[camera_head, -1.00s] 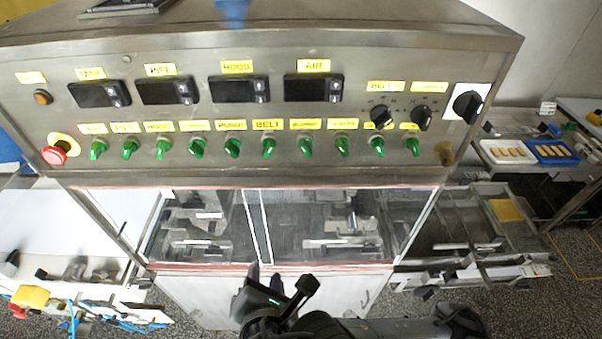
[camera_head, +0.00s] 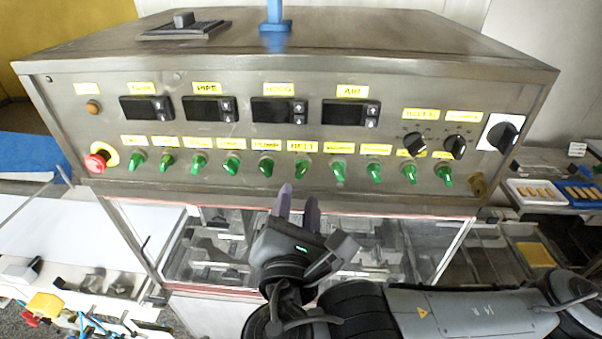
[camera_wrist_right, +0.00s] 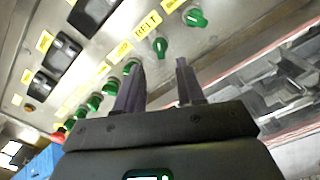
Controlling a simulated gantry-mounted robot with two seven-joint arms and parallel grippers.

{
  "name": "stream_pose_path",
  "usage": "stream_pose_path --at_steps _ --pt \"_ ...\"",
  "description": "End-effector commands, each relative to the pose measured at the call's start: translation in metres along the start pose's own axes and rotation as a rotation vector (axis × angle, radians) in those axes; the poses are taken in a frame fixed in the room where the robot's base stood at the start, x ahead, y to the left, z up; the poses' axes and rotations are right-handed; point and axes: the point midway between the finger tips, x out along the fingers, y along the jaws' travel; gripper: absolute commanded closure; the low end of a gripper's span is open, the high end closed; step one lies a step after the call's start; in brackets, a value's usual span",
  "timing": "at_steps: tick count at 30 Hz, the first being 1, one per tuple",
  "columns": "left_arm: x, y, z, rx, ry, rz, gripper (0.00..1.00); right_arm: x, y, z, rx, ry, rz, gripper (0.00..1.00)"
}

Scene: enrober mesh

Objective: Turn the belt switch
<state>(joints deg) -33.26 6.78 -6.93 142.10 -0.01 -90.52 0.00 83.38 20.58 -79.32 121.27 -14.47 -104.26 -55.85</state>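The belt switch (camera_head: 302,168) is a green knob under the yellow BELT label (camera_head: 301,146), in the row of green knobs on the steel panel. My right gripper (camera_head: 298,195) is just below it, with its two dark fingers pointing up toward the panel. In the wrist view, the belt switch (camera_wrist_right: 160,46) appears beyond the fingertips, in line with the gap between them. The right gripper (camera_wrist_right: 160,66) is open and empty, with no visible contact with the knob. My left gripper is not in view.
Green knobs (camera_head: 267,167) and (camera_head: 338,170) flank the belt switch closely. A red emergency button (camera_head: 97,161) is at the panel's left, black dials (camera_head: 455,146) at its right. Four dark displays (camera_head: 279,110) sit above. A glass-fronted opening lies below the panel.

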Motion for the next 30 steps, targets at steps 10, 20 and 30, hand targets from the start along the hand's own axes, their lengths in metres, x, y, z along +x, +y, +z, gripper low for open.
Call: stream_pose_path --at_steps 10,20,30 --pt "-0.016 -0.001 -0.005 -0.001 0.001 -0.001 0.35 0.052 0.001 0.002 0.001 -0.001 -0.002 0.62" --pt "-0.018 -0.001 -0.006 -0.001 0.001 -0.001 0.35 0.068 0.0 0.0 0.002 0.001 0.0 0.62" --pt "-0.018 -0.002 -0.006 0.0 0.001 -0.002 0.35 0.068 -0.001 0.0 0.002 0.001 0.0 0.82"
